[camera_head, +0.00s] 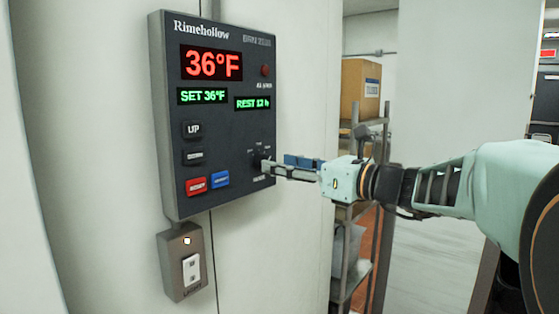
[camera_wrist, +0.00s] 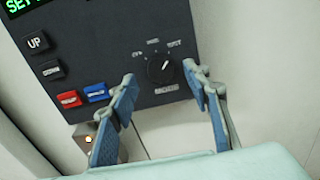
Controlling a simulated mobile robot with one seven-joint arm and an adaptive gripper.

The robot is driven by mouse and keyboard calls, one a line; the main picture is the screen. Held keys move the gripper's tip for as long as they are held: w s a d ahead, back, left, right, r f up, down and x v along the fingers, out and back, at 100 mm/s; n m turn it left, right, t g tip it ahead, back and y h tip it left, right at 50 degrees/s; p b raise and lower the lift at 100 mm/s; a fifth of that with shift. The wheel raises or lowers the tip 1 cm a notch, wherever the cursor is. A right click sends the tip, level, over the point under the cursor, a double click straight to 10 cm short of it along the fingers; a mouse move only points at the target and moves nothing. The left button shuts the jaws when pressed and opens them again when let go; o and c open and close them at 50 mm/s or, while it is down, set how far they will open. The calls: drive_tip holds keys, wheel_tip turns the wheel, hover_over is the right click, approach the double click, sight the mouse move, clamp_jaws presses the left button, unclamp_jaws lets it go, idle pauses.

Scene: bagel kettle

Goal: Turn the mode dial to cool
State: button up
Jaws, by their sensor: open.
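A dark grey control panel marked Rimehollow (camera_head: 228,140) is on the white wall. It also shows in the wrist view (camera_wrist: 110,40). Its round black mode dial (camera_wrist: 161,69) is at the lower right, with a white pointer mark aimed up and to the right. Small labels sit to its left, above, upper right and below, too blurred to read surely. My gripper (camera_wrist: 161,76) is open, its blue-padded fingers on either side of the dial with a gap to each. In the head view my gripper (camera_head: 272,167) is at the panel, and its fingertips partly hide the dial.
UP (camera_head: 192,129) and a second black button (camera_head: 194,156), a red button (camera_head: 196,187) and a blue button (camera_head: 220,179) are left of the dial. A light switch (camera_head: 191,270) is below the panel. A shelf with a cardboard box (camera_head: 360,88) stands behind my arm.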

sight(260, 157)
drive_tip(key=x, duration=0.3)
drive_tip(key=shift+w+a, duration=0.2)
drive_tip(key=c, duration=1.1)
drive_tip(key=shift+c, duration=0.2)
